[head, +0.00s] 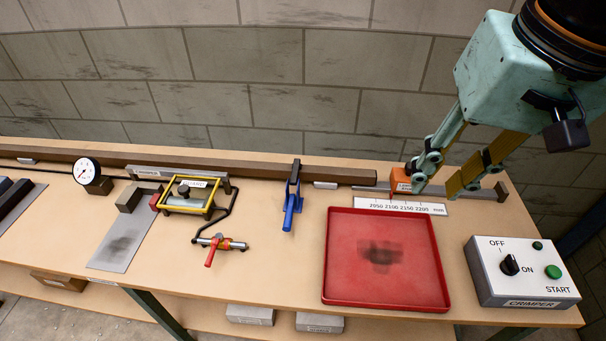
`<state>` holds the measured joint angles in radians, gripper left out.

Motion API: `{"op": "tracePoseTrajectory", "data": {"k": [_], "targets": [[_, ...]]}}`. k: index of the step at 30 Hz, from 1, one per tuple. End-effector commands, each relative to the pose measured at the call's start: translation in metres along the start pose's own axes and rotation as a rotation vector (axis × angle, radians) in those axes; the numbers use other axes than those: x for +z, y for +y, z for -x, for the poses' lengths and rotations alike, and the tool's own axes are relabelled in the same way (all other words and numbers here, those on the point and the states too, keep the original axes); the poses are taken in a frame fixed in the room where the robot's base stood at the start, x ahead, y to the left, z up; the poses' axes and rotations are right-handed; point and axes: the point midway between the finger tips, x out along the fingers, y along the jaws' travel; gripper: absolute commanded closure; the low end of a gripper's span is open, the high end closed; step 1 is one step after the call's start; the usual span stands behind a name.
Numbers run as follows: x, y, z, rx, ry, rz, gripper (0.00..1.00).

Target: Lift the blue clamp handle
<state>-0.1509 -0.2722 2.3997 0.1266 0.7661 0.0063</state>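The blue clamp handle (291,203) is at the middle of the bench, slanting down toward the front from a dark clamp bracket (295,170) by the long brown rail. Its lower end appears to lie low, near the bench top. My gripper (436,187) is well to the right of the handle, near an orange block (401,180) at the scale. Its two fingers are spread apart, with nothing seen between them. The left finger overlaps the orange block in the picture; I cannot tell whether they touch.
A red tray (338,285) lies between the handle and the crimper control box (520,272). A white millimetre scale (405,206) lies behind the tray. Left of the handle are a red-handled valve (212,250), a yellow-framed guard (188,207) and a dial gauge (88,172). Bench around the handle's lower end is clear.

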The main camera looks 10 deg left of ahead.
Motion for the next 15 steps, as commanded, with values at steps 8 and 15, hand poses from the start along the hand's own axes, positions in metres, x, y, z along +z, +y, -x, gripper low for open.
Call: {"op": "tracePoseTrajectory", "data": {"k": [8,15], "targets": [[-0.029,-0.025,-0.023,-0.027,-0.034,0.008,0.74],[-0.05,-0.048,-0.046,-0.047,-0.061,0.012,0.74]]}}
